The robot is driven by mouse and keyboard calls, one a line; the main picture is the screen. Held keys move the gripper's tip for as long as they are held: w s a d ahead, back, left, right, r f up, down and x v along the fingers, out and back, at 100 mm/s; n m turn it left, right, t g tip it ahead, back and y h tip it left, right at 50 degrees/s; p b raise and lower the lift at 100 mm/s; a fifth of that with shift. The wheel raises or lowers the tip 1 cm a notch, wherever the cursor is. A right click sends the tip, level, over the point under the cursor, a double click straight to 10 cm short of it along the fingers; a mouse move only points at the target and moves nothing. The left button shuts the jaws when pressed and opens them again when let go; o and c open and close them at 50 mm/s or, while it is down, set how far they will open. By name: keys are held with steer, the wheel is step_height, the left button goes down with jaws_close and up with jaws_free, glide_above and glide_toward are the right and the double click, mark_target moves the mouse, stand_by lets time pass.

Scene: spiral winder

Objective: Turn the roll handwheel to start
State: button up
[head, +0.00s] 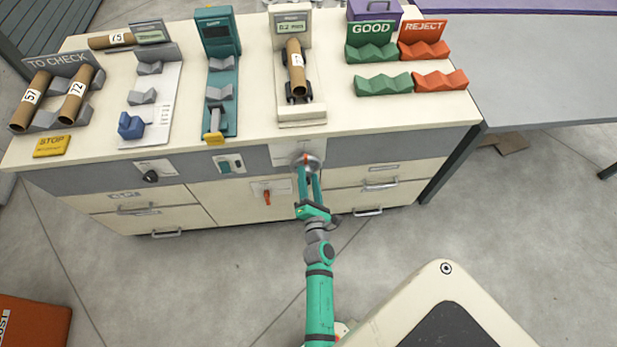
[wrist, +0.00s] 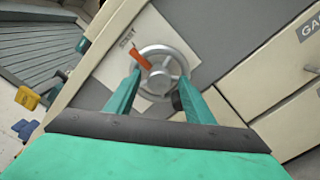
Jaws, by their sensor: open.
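The roll handwheel (head: 309,159) is a small silver wheel on the grey front panel of the bench, below the roll station. In the wrist view the handwheel (wrist: 178,62) shows its round rim, spokes and an orange grip pointing to the upper left. A white plate behind it carries a "START" mark (wrist: 126,39) at the upper left. My gripper (head: 308,174) is open in front of the wheel. In the wrist view the fingers of my gripper (wrist: 159,80) stand either side of the wheel's lower part, apart from each other. I cannot tell whether they touch the rim.
A cardboard roll (head: 296,72) lies on the station above the wheel. Left along the panel are a red-handled control (head: 267,196), a switch (head: 228,164) and a black knob (head: 150,176). Drawers with handles (head: 368,212) lie below.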

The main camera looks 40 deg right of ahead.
steer(key=v, duration=1)
steer(key=shift+s, duration=0.15)
steer(key=shift+a+f, duration=0.1)
steer(key=shift+a, duration=0.05)
steer(key=s+a+r+m+y, duration=0.2)
steer(key=s+a+m, duration=0.2)
steer(key=a, duration=0.5)
steer(key=s+a+r+m+y, duration=0.25)
steer(key=s+a+m, duration=0.2)
steer(key=a, duration=0.35)
steer(key=s+a+r+m+y, duration=0.4)
steer(key=s+a+r+m, duration=0.5)
steer(key=s+r+m, duration=0.1)
steer(key=shift+a+y, duration=0.3)
steer(key=shift+y, duration=0.05)
steer(key=shift+m, duration=0.25)
